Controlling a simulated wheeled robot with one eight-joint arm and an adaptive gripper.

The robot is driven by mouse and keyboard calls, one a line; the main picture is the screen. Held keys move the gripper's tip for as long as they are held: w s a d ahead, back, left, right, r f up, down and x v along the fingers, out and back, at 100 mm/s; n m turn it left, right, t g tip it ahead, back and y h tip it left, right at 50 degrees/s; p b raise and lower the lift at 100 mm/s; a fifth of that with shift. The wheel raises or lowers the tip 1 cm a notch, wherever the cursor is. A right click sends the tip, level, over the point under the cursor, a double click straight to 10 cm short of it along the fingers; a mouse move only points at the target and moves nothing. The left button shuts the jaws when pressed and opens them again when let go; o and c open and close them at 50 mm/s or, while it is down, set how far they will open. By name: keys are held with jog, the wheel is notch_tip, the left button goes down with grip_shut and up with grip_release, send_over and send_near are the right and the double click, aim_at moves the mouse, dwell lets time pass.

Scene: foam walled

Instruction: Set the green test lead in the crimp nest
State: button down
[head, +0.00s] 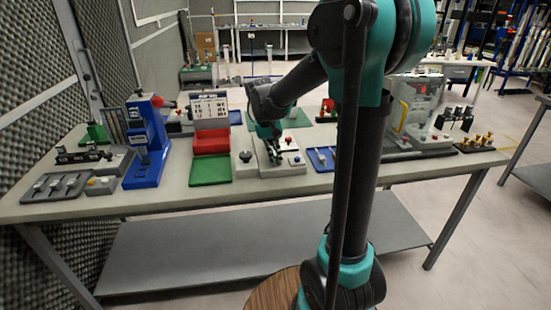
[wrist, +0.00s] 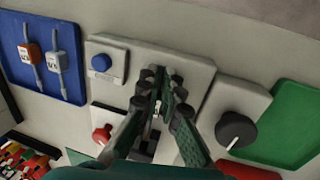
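My gripper (wrist: 164,92) is over the small grey fixture plate (wrist: 196,78) that I take for the crimp nest. In the head view my gripper (head: 272,150) reaches down to this plate (head: 268,170) at the middle of the table. Its fingers lean close together, with a narrow gap at the tips. A small pale metal piece (wrist: 157,107) shows between the fingers, and I cannot tell whether it is gripped. I cannot make out the green test lead clearly; the fingers hide the middle of the plate.
Close around are a blue-button box (wrist: 102,62), a red knob (wrist: 101,134), a black knob (wrist: 236,130) and a green mat (wrist: 295,120). In the head view, a blue press (head: 150,130), a red bin (head: 211,141) and a grey machine (head: 418,105) also stand on the table.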

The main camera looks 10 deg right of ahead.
notch_tip(320, 180, up, 20)
dwell(0.6)
